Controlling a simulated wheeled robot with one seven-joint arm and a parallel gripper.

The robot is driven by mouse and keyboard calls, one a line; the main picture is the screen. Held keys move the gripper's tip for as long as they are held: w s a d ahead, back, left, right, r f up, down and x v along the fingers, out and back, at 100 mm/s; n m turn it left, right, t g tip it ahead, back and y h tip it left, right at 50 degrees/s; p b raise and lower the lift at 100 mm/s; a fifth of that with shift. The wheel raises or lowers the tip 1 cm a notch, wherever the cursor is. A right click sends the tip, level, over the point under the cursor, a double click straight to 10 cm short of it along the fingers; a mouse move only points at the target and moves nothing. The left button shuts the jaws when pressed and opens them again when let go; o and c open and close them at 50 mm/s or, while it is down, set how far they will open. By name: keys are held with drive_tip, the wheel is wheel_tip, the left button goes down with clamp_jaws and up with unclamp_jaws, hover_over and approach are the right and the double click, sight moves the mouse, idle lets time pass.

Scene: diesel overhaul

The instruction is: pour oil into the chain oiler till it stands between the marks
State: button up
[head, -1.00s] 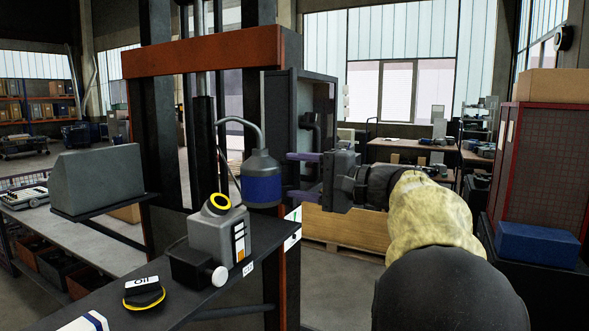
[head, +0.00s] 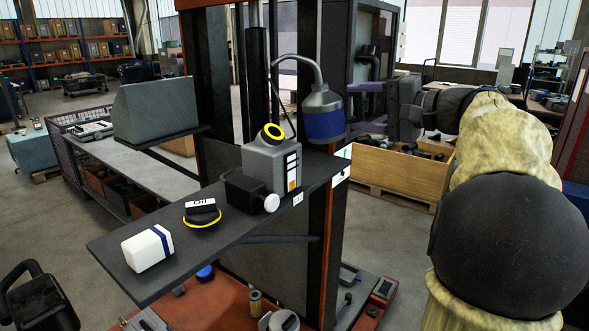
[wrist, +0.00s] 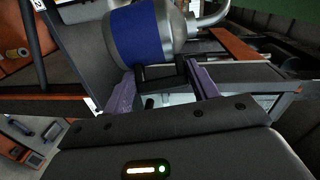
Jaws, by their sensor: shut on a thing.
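The oil can (head: 324,115) is grey with a blue band and a curved spout (head: 303,57). It hangs upright in the air, up and to the right of the chain oiler (head: 268,165). The spout bends left, with its tip above the oiler. The oiler is a grey box with a yellow-ringed opening (head: 273,132) and a narrow gauge (head: 292,172); the oil level is too small to read. My gripper (head: 355,108) is shut on the can from the right. In the wrist view its purple fingers (wrist: 162,85) flank a dark block on the can (wrist: 143,36).
The oiler stands on a dark shelf (head: 120,262). A black cap marked oil (head: 202,214) and a white block with a blue stripe (head: 148,248) lie on it. A tall dark press frame (head: 215,100) rises behind. A wooden crate (head: 395,170) is at the right.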

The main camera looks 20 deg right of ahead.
drive_tip(key=shift+w, duration=0.15)
drive_tip(key=shift+s+d+r, duration=0.1)
drive_tip(key=shift+s+d, duration=0.1)
drive_tip(key=shift+s, duration=0.05)
idle(0.5)
drive_tip(key=shift+d+r+n+g+h, duration=0.1)
drive_tip(key=shift+d+n+g+h, duration=0.2)
drive_tip(key=shift+n+h, duration=0.1)
drive_tip(key=shift+s+d, duration=0.15)
drive_tip(key=shift+d+r+n+g+h+p, duration=0.1)
drive_tip(key=shift+r+n+g+h+p, duration=0.05)
drive_tip(key=shift+n+g+h+p, duration=0.25)
